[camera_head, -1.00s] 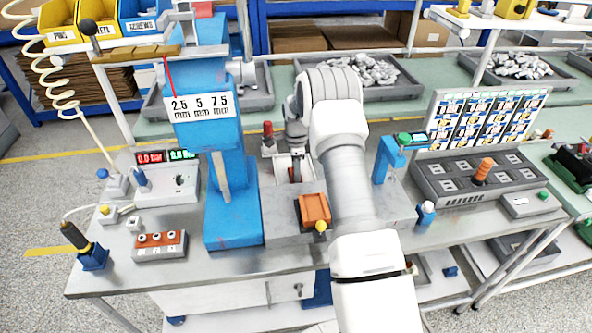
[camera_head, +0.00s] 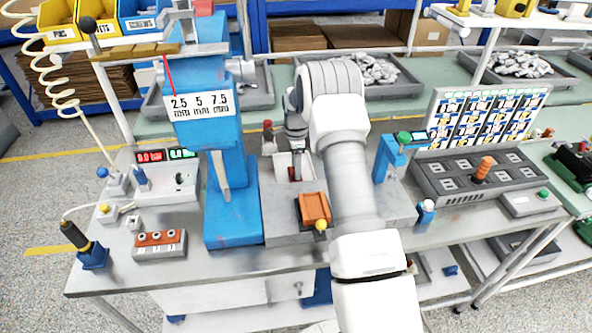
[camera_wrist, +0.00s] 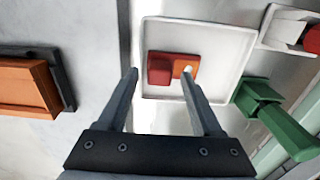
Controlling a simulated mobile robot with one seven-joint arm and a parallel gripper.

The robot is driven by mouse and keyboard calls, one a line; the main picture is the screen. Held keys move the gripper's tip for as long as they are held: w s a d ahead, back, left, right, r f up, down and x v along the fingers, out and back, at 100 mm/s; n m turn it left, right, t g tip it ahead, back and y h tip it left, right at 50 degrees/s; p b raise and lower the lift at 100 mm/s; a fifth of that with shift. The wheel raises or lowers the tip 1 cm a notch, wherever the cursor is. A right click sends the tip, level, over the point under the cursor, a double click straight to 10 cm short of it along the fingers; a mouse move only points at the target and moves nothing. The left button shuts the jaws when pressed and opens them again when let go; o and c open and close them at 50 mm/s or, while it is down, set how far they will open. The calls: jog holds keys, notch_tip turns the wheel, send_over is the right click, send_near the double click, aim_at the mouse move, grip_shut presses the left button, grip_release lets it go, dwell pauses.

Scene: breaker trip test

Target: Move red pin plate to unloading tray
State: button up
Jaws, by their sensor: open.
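A small red and orange piece (camera_wrist: 172,67), which appears to be the red pin plate, lies in a square white tray (camera_wrist: 218,32) in the wrist view. A small white tip shows at its right end; I cannot tell whether it is a pin. My gripper (camera_wrist: 160,76) is open, its two fingers pointing toward the piece, one on each side in the picture; contact cannot be told. In the head view the white tray (camera_head: 282,166) is partly hidden behind my gripper (camera_head: 297,178). I cannot tell whether this is the unloading tray.
An orange block (camera_head: 314,208) sits close in front, and a blue press (camera_head: 228,185) stands to the left. A blue post with a green top (camera_head: 388,158) is to the right of my arm. In the wrist view a green part (camera_wrist: 268,112) is near the tray's right side.

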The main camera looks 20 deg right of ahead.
notch_tip(320, 180, up, 10)
jog(key=s+a+r+n+t, duration=0.1)
jog(key=s+a+r+n, duration=0.35)
jog(key=s+r, duration=0.45)
jog(key=s+a+r+n+t, duration=0.25)
jog(key=s+r+n, duration=0.3)
jog(key=r, duration=0.55)
jog(key=s+a+n+t, duration=0.1)
jog(key=s+n, duration=0.4)
jog(key=s, duration=0.6)
jog(key=s+a+n+t, duration=0.1)
jog(key=s+a+n, duration=0.3)
jog(key=s, duration=0.8)
jog(key=shift+a+r+n+b, duration=0.25)
jog(key=shift+a+n+b, duration=0.05)
jog(key=shift+n, duration=0.4)
